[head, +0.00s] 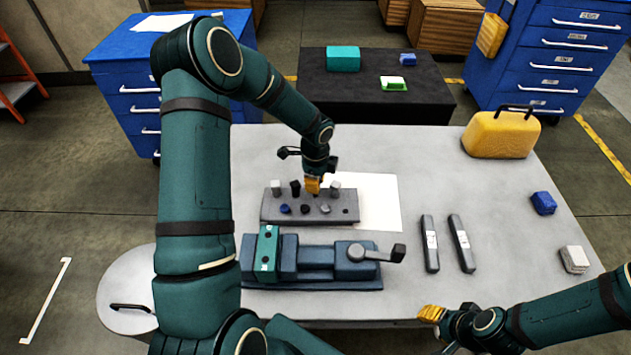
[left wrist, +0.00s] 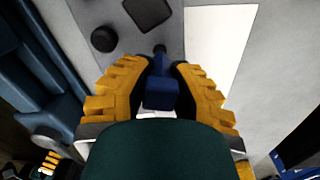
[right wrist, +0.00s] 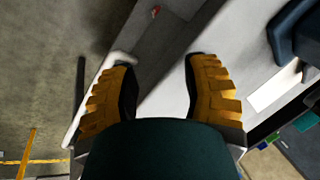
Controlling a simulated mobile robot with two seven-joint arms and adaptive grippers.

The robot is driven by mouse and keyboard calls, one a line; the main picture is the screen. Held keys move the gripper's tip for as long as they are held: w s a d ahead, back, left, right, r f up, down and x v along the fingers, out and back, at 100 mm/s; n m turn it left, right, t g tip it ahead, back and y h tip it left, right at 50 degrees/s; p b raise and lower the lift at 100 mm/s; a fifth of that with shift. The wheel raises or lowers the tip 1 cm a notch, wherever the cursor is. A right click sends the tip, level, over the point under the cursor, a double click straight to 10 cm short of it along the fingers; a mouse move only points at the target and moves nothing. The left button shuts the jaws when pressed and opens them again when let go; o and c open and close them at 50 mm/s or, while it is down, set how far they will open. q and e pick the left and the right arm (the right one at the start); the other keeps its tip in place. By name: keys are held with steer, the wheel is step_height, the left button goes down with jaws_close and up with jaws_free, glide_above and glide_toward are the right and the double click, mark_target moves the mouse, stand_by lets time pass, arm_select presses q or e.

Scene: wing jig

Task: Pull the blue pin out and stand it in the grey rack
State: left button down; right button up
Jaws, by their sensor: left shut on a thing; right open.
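The blue pin (left wrist: 162,92) is held between the yellow fingers of my left gripper (left wrist: 158,88), its thin dark end pointing at the grey rack (left wrist: 128,65). I cannot tell whether that end is in a hole. In the head view my left gripper (head: 313,186) is over the back row of the rack (head: 270,217), between a black and a light grey pin. The rack holds several other pins, including a blue-topped one (head: 285,209) at front left. My right gripper (head: 432,314) is open and empty near the table's front edge; it also shows in the right wrist view (right wrist: 160,85).
A blue vise (head: 320,257) with a teal block (head: 266,255) stands in front of the rack. White paper (head: 375,205) lies behind and right of it. Two grey bars (head: 429,243), a yellow case (head: 500,135), a blue block (head: 543,203) and a pale block (head: 574,259) are at right.

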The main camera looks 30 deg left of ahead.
arm_select(q)
steer(key=shift+f, duration=0.2)
arm_select(e)
steer(key=shift+f, duration=0.15)
arm_select(q)
steer(key=shift+f+b, duration=1.05)
steer(key=shift+f, duration=0.15)
arm_select(e)
steer(key=shift+f, duration=0.85)
arm_select(q)
steer(key=c, duration=0.9)
jaws_free()
arm_select(e)
steer(key=shift+s, duration=0.1)
steer(key=shift+f, duration=0.1)
